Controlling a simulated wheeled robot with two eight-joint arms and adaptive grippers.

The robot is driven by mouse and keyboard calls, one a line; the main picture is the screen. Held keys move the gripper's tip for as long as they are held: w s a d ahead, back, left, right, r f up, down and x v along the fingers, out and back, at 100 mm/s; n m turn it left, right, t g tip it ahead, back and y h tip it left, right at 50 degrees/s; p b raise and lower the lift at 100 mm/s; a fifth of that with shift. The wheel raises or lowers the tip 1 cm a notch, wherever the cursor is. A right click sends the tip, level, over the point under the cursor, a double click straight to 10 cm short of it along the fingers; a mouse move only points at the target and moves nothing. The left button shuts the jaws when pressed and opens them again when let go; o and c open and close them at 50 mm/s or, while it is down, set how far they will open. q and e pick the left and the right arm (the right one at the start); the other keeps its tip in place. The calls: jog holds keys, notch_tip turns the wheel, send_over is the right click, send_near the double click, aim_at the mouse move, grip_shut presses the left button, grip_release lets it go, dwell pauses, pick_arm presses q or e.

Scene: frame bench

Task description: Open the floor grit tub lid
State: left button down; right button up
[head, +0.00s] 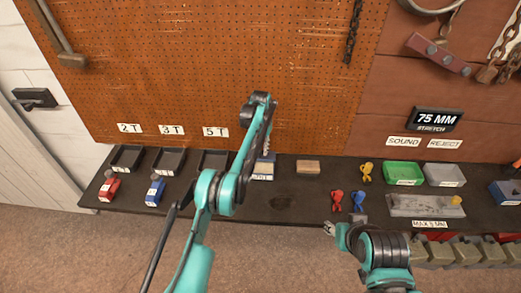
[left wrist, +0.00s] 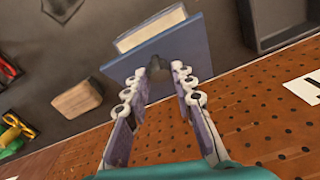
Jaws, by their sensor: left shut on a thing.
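A small blue tub with a pale label (head: 262,171) stands on the dark bench below the pegboard. Its flat blue lid (left wrist: 190,52) fills the upper middle of the left wrist view, with a small dark knob on its near side. My left gripper (head: 267,150) reaches down from above at the tub. In the left wrist view its fingers (left wrist: 158,72) are closed around the knob. The lid appears to lie over the tub; any gap under it is hidden. My right gripper (head: 328,228) is low at the bench's front edge, away from the tub; its jaw opening is too small to judge.
A wooden block (head: 308,167) lies right of the tub. Black trays (head: 214,160) stand to the left. Red (head: 337,200), blue and yellow (head: 366,172) small items and a green bin (head: 403,173) are farther right. The pegboard (head: 200,70) rises close behind.

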pick_arm(q)
jog(key=shift+w+a+r+p, duration=0.25)
jog(key=shift+w+p, duration=0.35)
